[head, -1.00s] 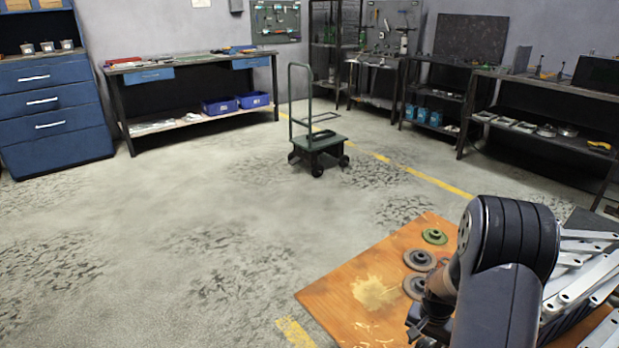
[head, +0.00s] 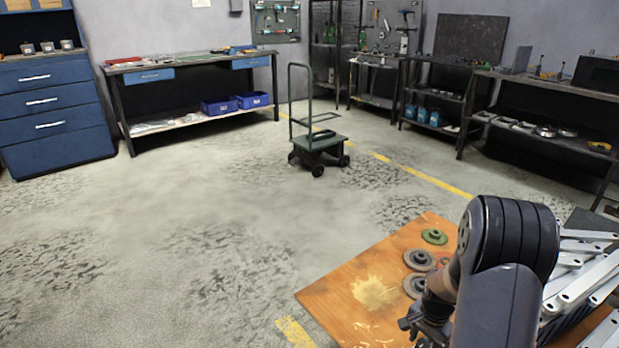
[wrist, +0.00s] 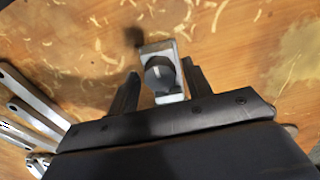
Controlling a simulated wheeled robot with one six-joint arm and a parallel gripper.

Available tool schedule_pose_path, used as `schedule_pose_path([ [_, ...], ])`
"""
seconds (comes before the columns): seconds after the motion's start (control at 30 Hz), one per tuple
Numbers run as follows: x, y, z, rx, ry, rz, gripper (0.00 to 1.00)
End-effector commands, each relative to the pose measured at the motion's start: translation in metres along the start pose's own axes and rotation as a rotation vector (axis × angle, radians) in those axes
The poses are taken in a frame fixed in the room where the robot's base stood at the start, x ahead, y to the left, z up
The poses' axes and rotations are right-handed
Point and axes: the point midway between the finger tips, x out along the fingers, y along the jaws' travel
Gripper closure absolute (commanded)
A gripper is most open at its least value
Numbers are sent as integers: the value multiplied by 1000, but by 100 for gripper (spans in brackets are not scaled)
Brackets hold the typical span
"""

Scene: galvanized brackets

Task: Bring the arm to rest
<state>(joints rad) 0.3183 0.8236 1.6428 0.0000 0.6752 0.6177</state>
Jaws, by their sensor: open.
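My gripper (wrist: 160,68) is open in the wrist view, with its two dark fingers apart above the wooden tabletop (wrist: 75,28). A small galvanized bracket (wrist: 150,49) with a dark round knob or bolt head (wrist: 160,74) on it shows between the fingers. I cannot tell whether the fingers touch it. In the head view my arm reaches over the wooden table (head: 340,290), and my gripper (head: 412,326) is low at its front, partly hidden by my own arm links. The bracket does not show in the head view.
A pile of long galvanized brackets (head: 585,285) lies right of my arm; some (wrist: 30,105) show at the wrist view's left. A green disc (head: 434,236) and grey discs (head: 418,260) sit on the table. A green trolley (head: 318,144) stands beyond on open floor.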

Motion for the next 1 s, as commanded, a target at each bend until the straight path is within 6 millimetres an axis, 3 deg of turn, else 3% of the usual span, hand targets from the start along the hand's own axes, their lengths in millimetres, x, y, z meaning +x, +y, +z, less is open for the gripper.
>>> schedule_pose_path([
  [0.3,0,0,0,154,0,0,53],
  [0.77,0,0,0,172,1,-1,53],
  [1.0,-11,5,-1,163,14,-11,53],
])
